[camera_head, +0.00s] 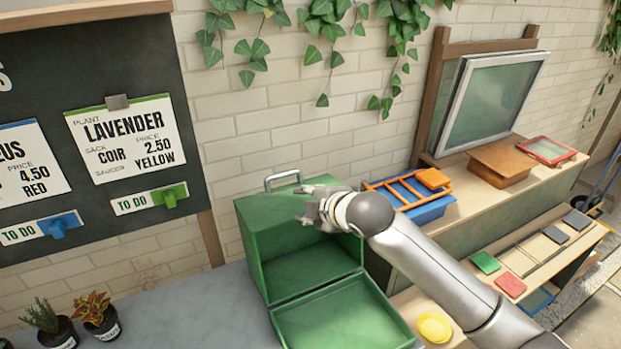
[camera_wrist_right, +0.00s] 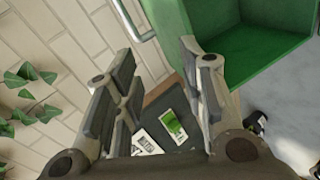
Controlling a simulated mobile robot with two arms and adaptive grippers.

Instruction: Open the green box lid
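The green box (camera_head: 252,228) stands on the grey counter against the brick wall, with a metal handle (camera_head: 283,179) at its top back. Its front is open, and the green lid (camera_head: 345,325) lies folded down in front of it. The visible inside looks empty. I cannot tell whether the gripper touches the box. My left gripper is not in view.
Small potted plants (camera_head: 98,314) stand on the counter at the left, below a chalkboard (camera_head: 95,85) with cards. The counter left of the box is largely clear.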

